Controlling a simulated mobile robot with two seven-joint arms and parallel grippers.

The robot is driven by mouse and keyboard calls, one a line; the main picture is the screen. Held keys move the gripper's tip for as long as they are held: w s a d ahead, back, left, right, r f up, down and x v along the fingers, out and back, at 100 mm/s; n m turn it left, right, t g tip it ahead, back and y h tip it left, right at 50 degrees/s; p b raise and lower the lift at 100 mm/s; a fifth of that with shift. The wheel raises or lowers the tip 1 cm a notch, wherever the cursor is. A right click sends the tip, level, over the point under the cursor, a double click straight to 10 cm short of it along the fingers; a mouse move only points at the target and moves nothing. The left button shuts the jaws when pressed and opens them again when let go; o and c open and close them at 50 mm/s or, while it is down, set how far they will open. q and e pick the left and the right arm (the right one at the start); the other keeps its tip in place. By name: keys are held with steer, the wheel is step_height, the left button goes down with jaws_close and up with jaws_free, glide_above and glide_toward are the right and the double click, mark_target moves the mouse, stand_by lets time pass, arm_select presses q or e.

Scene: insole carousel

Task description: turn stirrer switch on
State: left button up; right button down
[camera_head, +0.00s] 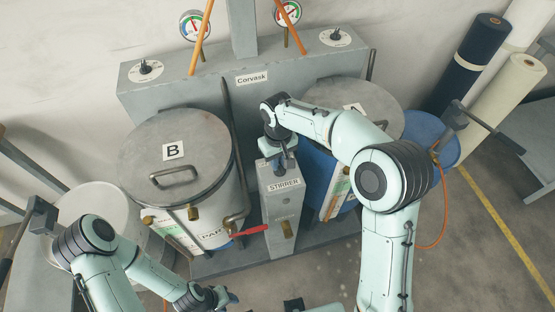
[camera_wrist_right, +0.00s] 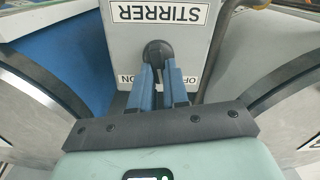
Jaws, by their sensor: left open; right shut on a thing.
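The grey stirrer box (camera_head: 268,218) stands between the two tanks, with its STIRRER label on the front. In the right wrist view the label (camera_wrist_right: 157,12) is upside down, and partly covered OFF and ON lettering shows by the black switch knob (camera_wrist_right: 156,50). My right gripper (camera_head: 281,160) is at the top of the box; in the wrist view its blue fingers (camera_wrist_right: 160,72) are shut on the knob. The fingers hide part of the knob, so its setting is unclear. My left gripper (camera_head: 226,297) is open and empty at the bottom of the head view.
Tank B (camera_head: 198,207) with a red-handled valve (camera_head: 250,231) stands left of the box. Another lidded tank (camera_head: 320,95) stands right, partly behind my right arm. The Corvask panel (camera_head: 205,85) with gauges is behind. A blue drum (camera_head: 425,128) and rolls stand far right.

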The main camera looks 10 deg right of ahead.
steer(key=m, duration=0.4)
steer(key=shift+d+m, duration=0.2)
steer(key=shift+m, duration=0.1)
steer(key=shift+d+m, duration=0.15)
steer(key=shift+m, duration=1.65)
steer(key=c, duration=1.1)
jaws_free()
arm_select(q)
steer(key=shift+w+r+p, duration=0.9)
steer(key=shift+w+r, duration=0.15)
steer(key=shift+r, duration=0.15)
arm_select(e)
step_height(320, 180, up, 14)
steer(key=shift+f, duration=0.25)
